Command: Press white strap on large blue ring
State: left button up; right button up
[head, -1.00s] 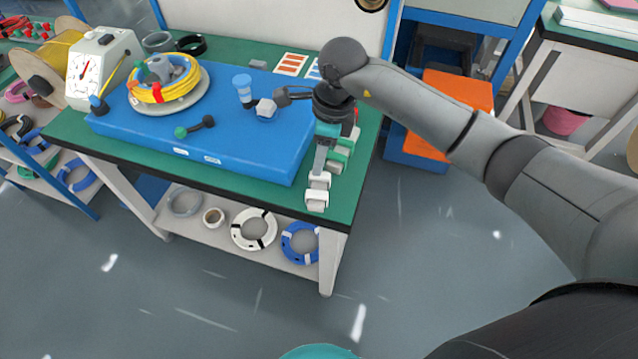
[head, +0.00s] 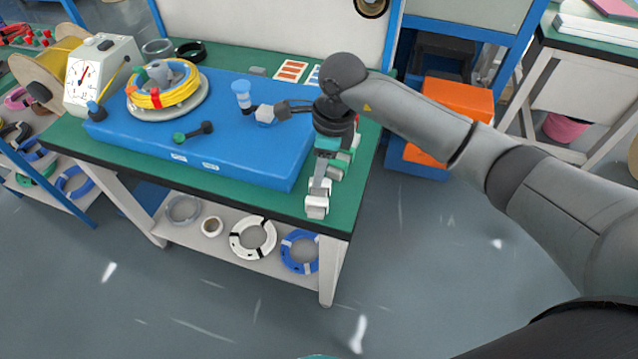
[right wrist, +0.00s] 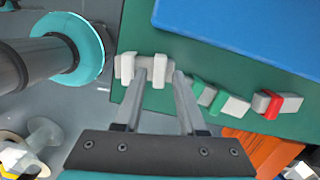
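My right gripper (head: 322,170) points down at the table's near right corner. In the right wrist view its two fingers (right wrist: 162,78) are apart, at a white strap piece (right wrist: 158,70). Whether they touch it I cannot tell. A white piece also shows at the corner in the head view (head: 317,205). A blue ring with white bands (head: 300,252) lies on the lower shelf. A coil with yellow and blue loops (head: 165,92) and a red strap sits on a round grey plate on the blue block. Which ring the task means is unclear. My left gripper is not in view.
Green-and-white pieces (right wrist: 205,96) and a red-and-white piece (right wrist: 275,103) lie beside the white one. The large blue block (head: 220,150) fills much of the green tabletop (head: 350,195). A white ring (head: 252,238) is on the lower shelf. Orange bins (head: 455,100) stand right of the table.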

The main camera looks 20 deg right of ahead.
jog(key=shift+f+b, duration=0.5)
jog(key=shift+f, duration=0.2)
